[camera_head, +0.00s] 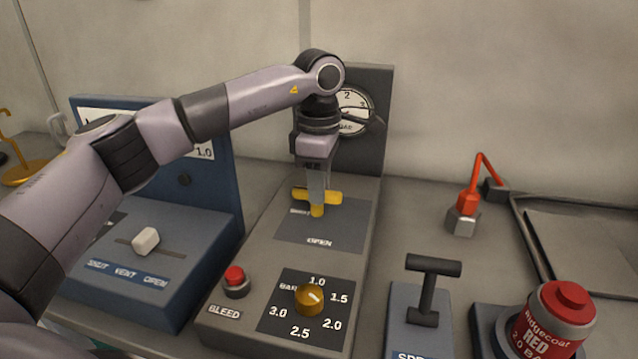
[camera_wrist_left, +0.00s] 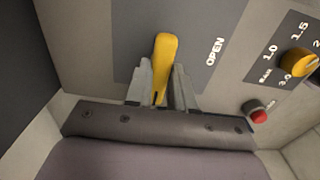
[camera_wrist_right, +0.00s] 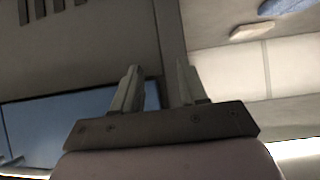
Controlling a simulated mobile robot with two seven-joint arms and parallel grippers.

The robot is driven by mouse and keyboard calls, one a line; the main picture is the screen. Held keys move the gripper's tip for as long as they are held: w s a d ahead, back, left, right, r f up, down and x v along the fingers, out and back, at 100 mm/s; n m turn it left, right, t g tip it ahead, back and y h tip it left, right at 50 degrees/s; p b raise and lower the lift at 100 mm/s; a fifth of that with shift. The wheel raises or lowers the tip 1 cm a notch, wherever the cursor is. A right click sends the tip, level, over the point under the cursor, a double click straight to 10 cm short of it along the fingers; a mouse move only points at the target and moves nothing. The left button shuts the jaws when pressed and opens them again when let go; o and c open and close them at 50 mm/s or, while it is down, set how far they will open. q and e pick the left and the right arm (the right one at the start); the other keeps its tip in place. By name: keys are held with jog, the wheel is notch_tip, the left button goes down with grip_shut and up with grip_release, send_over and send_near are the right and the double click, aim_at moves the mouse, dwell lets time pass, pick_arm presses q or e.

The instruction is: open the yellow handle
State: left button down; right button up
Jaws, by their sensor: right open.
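The yellow handle (camera_head: 327,197) is a bar on the sloping dark plate marked OPEN (camera_head: 320,235), on the grey middle panel. In the head view it lies roughly crosswise. My left gripper (camera_head: 317,205) reaches down onto it from above and hides part of it. In the left wrist view the handle (camera_wrist_left: 165,62) stands between the fingers of the left gripper (camera_wrist_left: 162,85), which look closed on its sides. My right gripper (camera_wrist_right: 157,85) shows only in the right wrist view, open and empty, away from the handle.
On the same panel are a red BLEED button (camera_head: 235,278), a yellow dial knob (camera_head: 309,299) and a gauge (camera_head: 354,112) behind my arm. A blue panel with a white slider (camera_head: 145,240) stands left. A black T-handle (camera_head: 430,285) and red canister (camera_head: 556,318) stand front right.

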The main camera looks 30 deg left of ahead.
pick_arm(q)
jog(key=shift+r+n, duration=0.1)
jog(key=shift+n, duration=0.3)
jog(key=n+p, duration=0.1)
jog(key=n, duration=0.2)
jog(key=n+p, duration=0.1)
jog(key=n, duration=0.4)
jog(key=shift+w+a+n+p, duration=0.1)
jog(key=shift+w+n+p, duration=0.05)
jog(key=shift+n+p, duration=0.15)
jog(key=n, duration=0.4)
jog(key=shift+p, duration=0.4)
jog(key=n, duration=0.4)
jog(key=shift+a+p, duration=0.15)
jog(key=shift+p, duration=0.15)
jog(key=shift+n, duration=0.5)
jog(key=c, duration=1)
grip_release()
jog(key=shift+o, duration=0.2)
